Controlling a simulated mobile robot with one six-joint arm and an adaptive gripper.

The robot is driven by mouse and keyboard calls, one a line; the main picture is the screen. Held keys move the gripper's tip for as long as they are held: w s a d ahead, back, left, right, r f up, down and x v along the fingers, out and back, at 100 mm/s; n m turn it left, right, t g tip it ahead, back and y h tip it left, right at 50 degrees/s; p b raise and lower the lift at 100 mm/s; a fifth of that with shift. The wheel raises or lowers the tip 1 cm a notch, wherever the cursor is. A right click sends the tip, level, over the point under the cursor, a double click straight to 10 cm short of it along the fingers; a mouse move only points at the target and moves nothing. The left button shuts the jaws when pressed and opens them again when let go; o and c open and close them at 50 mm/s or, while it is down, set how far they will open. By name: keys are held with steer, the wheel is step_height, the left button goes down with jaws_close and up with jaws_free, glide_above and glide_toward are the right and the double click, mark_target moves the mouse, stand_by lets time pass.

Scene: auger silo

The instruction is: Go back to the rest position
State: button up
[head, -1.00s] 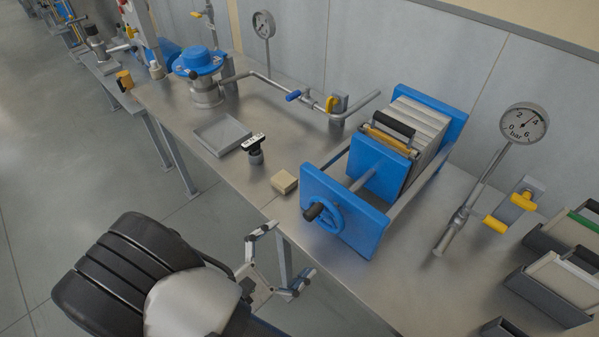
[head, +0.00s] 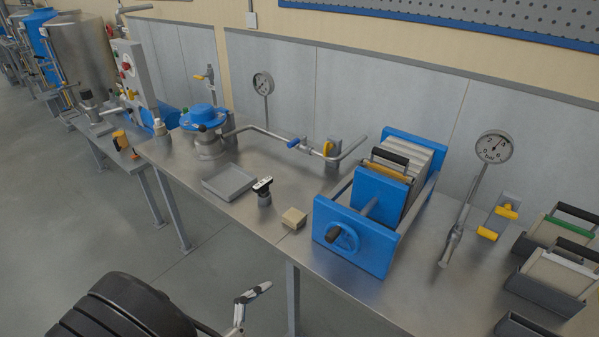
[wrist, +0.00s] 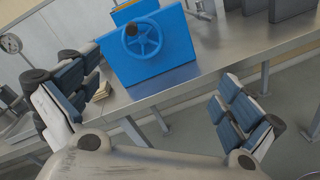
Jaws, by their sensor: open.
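My gripper (wrist: 160,105) is open and empty in the wrist view, its two padded fingers wide apart. In the head view only part of it shows at the bottom, in front of the bench and apart from it, with one finger in sight; the rest is cut off by the frame edge. The steel bench (head: 240,207) stands beyond the gripper. The blue filter press (head: 352,237) with its handwheel stands on the bench; its blue end plate also shows in the wrist view (wrist: 150,62), beyond the fingers.
A tan block (head: 294,219), a black-handled tool (head: 263,192) and a grey tray (head: 229,182) sit on the bench. A pressure gauge (head: 493,147) and grey bins (head: 555,282) are at right. The floor (head: 210,265) before the bench is clear.

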steer(key=s+d+r+m+g+y, duration=0.1)
steer(key=d+r+m+g, duration=0.35)
steer(key=d+g, duration=0.2)
steer(key=s+d+r+m+g+y, duration=0.1)
steer(key=s+d+r+m+g, duration=0.1)
steer(key=d+r+m+g, duration=0.45)
steer(key=s+d+r+m+t+y, duration=0.5)
steer(key=s+r+m+y, duration=0.1)
steer(key=m+y, duration=0.3)
steer(key=shift+s+d+r+y, duration=0.2)
steer(key=shift+s+r+y, duration=0.15)
steer(key=shift+y, duration=0.35)
stand_by(1.4)
